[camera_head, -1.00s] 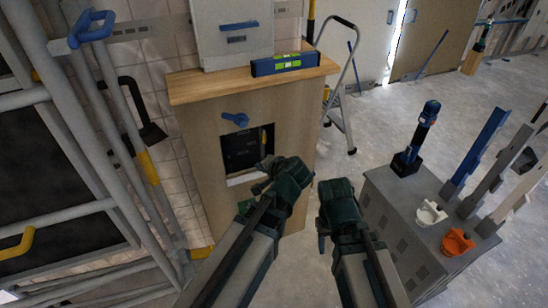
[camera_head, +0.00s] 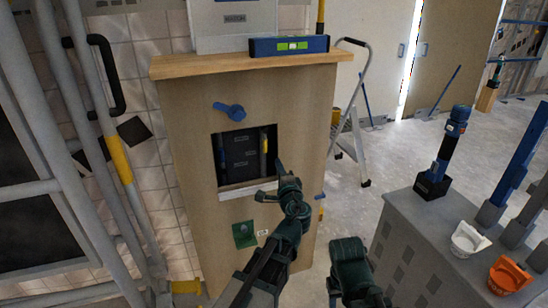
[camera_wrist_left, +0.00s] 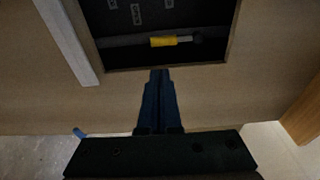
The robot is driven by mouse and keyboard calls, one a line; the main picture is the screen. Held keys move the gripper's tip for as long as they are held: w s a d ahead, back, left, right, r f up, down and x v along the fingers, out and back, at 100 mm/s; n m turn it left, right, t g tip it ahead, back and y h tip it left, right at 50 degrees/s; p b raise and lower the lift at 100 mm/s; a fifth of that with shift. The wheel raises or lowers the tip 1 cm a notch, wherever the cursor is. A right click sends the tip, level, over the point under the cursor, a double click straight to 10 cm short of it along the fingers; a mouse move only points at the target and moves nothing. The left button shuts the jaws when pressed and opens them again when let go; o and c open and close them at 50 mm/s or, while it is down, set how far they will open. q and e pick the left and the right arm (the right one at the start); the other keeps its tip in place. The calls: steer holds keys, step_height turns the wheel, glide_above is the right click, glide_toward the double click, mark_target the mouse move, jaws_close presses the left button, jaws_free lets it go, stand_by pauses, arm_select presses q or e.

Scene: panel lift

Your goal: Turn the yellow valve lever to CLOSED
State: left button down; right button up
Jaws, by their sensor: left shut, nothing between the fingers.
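The yellow lever (camera_head: 264,142) is inside the dark square opening in the wooden cabinet, near its right side. It looks upright in the head view. The left wrist view shows its yellow grip (camera_wrist_left: 170,41) with a dark grey end. My left gripper (camera_head: 279,166) is shut and empty, by the opening's lower right edge. In the left wrist view its fingertips (camera_wrist_left: 159,72) are together just short of the opening's edge, apart from the lever. My right gripper (camera_head: 348,262) hangs low in front of the cabinet's right side; its fingers cannot be made out.
A blue level (camera_head: 289,46) lies on top. Pipes (camera_head: 75,150) stand left. A grey cabinet (camera_head: 405,240) with tools stands right, a stepladder (camera_head: 352,120) behind.

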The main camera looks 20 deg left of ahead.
mark_target(266, 150)
arm_select(q)
steer(key=shift+w+r, duration=0.1)
steer(key=x, duration=0.9)
steer(key=shift+w+a, duration=0.2)
steer(key=shift+w, duration=0.15)
steer(key=shift+s+a+m, duration=0.25)
steer(key=shift+a+m, duration=0.15)
steer(key=shift+m, duration=0.2)
steer(key=shift+s+a+m+p, duration=0.4)
steer(key=shift+a+m, duration=0.15)
steer(key=shift+m, duration=0.35)
steer(key=s+a+r+m+g+p, duration=0.2)
steer(key=a+m+p, duration=0.3)
steer(key=m, duration=0.5)
steer(key=shift+s+r+m+y+p, duration=0.3)
steer(key=shift+s+r+y+p, duration=0.15)
steer(key=shift+s+r, duration=0.35)
steer(key=shift+a+r, duration=0.15)
